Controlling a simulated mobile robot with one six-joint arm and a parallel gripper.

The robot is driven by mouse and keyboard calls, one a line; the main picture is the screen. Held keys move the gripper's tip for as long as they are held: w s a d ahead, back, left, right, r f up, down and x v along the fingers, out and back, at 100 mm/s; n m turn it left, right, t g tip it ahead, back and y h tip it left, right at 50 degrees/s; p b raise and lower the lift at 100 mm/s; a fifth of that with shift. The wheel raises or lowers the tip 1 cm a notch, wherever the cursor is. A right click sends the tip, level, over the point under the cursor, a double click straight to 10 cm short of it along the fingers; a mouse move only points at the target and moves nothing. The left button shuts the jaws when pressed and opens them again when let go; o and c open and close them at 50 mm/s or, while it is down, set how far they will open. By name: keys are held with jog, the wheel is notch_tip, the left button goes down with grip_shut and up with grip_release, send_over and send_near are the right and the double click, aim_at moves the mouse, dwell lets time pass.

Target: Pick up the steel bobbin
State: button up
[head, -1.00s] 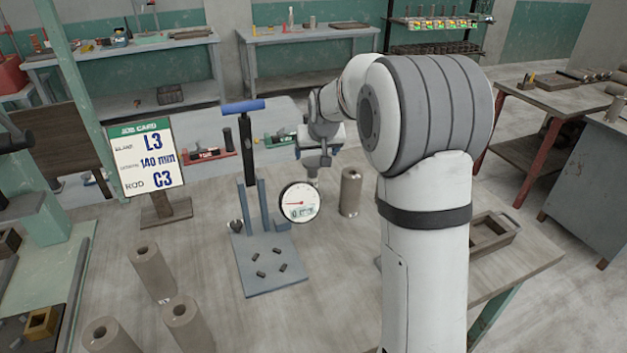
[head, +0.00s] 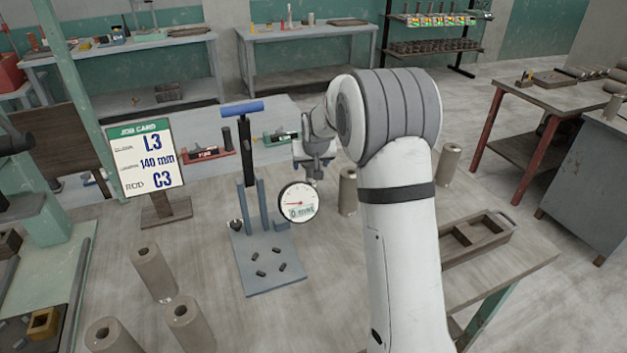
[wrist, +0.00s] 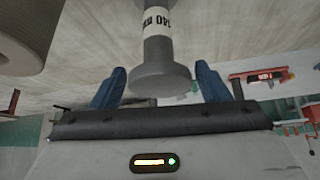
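The steel bobbin (wrist: 162,72) is a grey spool with a round flange, a narrow neck and a white label reading 140 mm. In the wrist view it lies in the middle, its flange between my gripper's blue fingers; its far end is cut off at the top edge. My gripper (wrist: 160,76) has its fingers spread, one on each side of the flange, with no clear contact. In the head view my gripper (head: 314,165) is low behind the gauge, and the bobbin cannot be made out clearly.
A dial gauge (head: 298,203) on a blue-grey stand is just in front of my gripper. A brown cylinder (head: 347,192) stands close on its right, and another (head: 450,162) farther right. A job card (head: 147,158) reads L3, 140 mm, C3. A divided tray (head: 475,236) is at right.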

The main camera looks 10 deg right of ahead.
jog(key=c, duration=1.4)
jog(key=shift+r, duration=0.1)
